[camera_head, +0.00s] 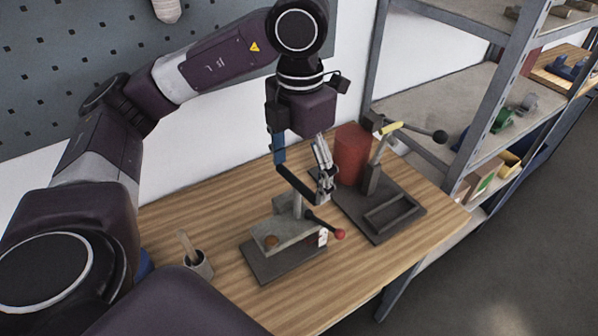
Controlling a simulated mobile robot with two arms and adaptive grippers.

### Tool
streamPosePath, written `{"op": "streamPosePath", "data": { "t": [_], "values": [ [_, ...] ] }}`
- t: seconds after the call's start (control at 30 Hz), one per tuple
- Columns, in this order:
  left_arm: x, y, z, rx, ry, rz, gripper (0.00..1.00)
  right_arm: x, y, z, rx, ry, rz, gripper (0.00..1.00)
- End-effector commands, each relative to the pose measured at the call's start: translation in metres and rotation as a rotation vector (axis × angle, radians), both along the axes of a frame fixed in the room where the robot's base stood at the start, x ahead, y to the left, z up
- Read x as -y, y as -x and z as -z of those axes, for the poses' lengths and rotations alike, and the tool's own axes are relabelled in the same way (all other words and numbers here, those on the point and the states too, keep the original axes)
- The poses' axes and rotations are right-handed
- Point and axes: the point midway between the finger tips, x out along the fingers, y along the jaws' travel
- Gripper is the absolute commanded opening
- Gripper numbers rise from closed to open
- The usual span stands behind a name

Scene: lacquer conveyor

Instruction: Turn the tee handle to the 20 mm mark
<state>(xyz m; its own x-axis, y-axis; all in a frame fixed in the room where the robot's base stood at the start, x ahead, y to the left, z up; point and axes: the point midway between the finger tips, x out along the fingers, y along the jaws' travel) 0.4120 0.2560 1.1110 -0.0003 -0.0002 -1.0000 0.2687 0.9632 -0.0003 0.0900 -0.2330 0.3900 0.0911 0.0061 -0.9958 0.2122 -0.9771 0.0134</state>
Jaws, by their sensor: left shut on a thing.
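My left gripper (318,192) reaches down over a small fixture and is shut at the top of its upright post. The thing between its fingertips is mostly hidden; it appears to be part of the tee handle. A dark bar with a red ball end (340,234), seemingly the tee handle, sticks out to the lower right below the fingers. The fixture has a grey block (272,236) on a dark base plate (282,264). A small white tag (322,237) hangs beside the block. I cannot read any 20 mm mark. My right gripper is not in view.
A red cylinder (352,152) and a yellow-topped lever (391,128) with a black knob (440,136) stand behind, to the right, by a dark tray (390,213). A grey cup (198,265) stands left. The wooden table (350,268) is clear in front; metal shelving rises at right.

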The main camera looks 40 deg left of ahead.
Motion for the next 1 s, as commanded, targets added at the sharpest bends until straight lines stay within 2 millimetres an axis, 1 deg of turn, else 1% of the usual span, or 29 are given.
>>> {"op": "streamPosePath", "data": {
  "t": [1.0],
  "values": [
    [0.004, 0.004, 0.001, 0.001, -0.001, 0.966, 0.55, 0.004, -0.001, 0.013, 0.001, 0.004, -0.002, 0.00]
  ]
}}
